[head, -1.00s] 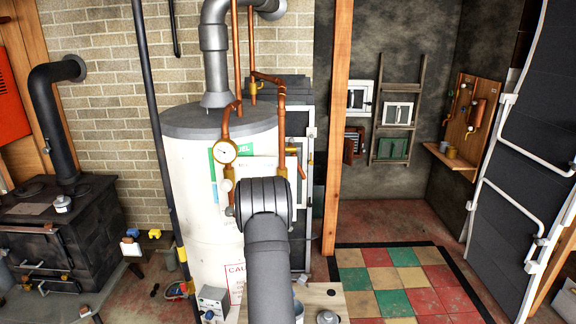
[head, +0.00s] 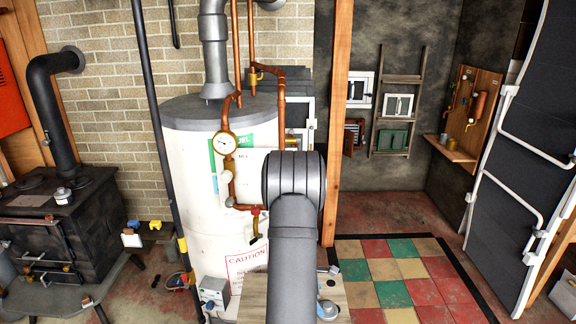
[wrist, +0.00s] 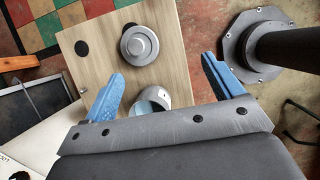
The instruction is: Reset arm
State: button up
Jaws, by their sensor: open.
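My gripper (wrist: 161,70) shows in the wrist view with its two blue fingers spread wide apart and nothing between them. Below it is a light wooden board (wrist: 175,65) carrying a grey round lidded piece (wrist: 140,46). A pale, round, cup-like object (wrist: 154,97) lies nearer, between the fingers in the picture and partly hidden by the gripper's body. In the head view my arm rises from the bottom, right of the white boiler, and hides the gripper. Part of the wooden board (head: 338,291) shows beside the arm.
The white boiler (head: 205,190) with copper pipes and a gauge (head: 225,143) stands close left of my arm. A black stove (head: 45,235) is far left. A wooden post (head: 338,120) stands behind the arm. The checkered floor (head: 410,270) at right is clear.

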jog(key=w+a+r+n+t+y, duration=0.1)
jog(key=w+a+r+n+t, duration=0.15)
jog(key=w+a+n, duration=0.75)
jog(key=w+a+f+m, duration=0.1)
jog(key=w+a+f, duration=0.3)
jog(key=a+f, duration=0.1)
jog(key=shift+w+a+f+t, duration=0.15)
jog(key=shift+w+a+t, duration=0.15)
jog(key=shift+a, duration=0.4)
dwell(1.0)
